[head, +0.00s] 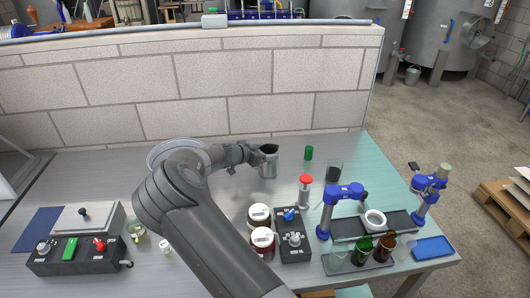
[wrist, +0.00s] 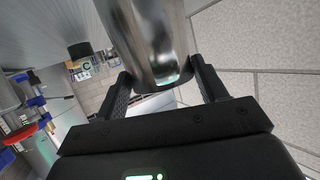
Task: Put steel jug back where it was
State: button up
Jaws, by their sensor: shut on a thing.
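The steel jug (head: 268,164) is at the back of the table, near the block wall, in the head view. My gripper (head: 258,155) is shut on it from the left side. In the wrist view the shiny jug (wrist: 155,38) sits between the two black fingers of my gripper (wrist: 160,85). The jug looks roughly upright in the head view. I cannot tell whether its base touches the table (head: 240,203) or hangs just above it.
A green cylinder (head: 308,153), a dark glass (head: 334,171) and a red-topped shaker (head: 305,190) stand right of the jug. White-lidded jars (head: 259,217) and a black control box (head: 293,236) stand in front. Blue clamp stands (head: 343,195) and bottles (head: 363,248) are at the right. The block wall (head: 210,85) closes the back.

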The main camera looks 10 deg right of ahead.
jog(key=o, duration=1.6)
jog(key=shift+f, duration=0.1)
jog(key=shift+o, duration=0.2)
